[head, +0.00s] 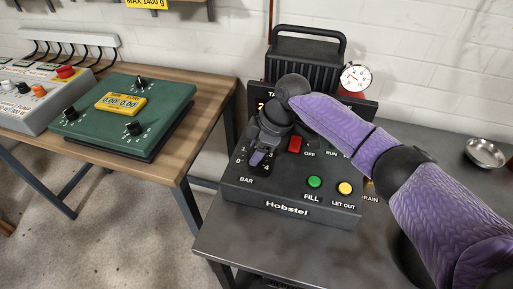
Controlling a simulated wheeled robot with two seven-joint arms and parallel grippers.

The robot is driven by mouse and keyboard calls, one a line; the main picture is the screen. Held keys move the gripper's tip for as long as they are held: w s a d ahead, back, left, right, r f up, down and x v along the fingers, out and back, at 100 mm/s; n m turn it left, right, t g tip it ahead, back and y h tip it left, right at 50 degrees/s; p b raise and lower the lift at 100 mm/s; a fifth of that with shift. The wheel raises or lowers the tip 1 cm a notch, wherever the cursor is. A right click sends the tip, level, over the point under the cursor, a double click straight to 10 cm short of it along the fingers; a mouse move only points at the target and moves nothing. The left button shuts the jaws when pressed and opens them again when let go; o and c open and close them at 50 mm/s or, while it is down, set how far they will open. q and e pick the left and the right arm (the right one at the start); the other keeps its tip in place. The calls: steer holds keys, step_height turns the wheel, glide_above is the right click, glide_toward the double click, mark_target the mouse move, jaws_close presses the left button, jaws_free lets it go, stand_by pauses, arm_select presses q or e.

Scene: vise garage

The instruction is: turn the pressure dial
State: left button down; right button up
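The black machine labelled Hobstel (290,195) stands on the dark metal bench. Its BAR dial sits at the left of the sloped panel, with numbers around it; my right gripper (260,157) covers the knob almost fully. The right gripper points down at the dial, its fingertips at or just over it. I cannot tell whether the fingers are closed on the knob or only around it. My purple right arm comes in from the right across the panel. My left gripper is not in view.
A red switch (295,144), green FILL button (314,182) and yellow LET OUT button (345,188) are close by. A round gauge (356,78) stands behind. A metal bowl (485,153) is at right. A green dial box (124,112) is on the wooden table (180,150).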

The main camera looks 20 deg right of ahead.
steer(key=o, duration=0.4)
steer(key=shift+c, duration=0.2)
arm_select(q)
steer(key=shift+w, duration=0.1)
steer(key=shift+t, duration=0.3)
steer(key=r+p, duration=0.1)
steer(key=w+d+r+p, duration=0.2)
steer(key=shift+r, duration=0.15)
arm_select(e)
steer(key=v, duration=1)
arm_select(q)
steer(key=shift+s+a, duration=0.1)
arm_select(e)
steer(key=shift+a+f, duration=0.1)
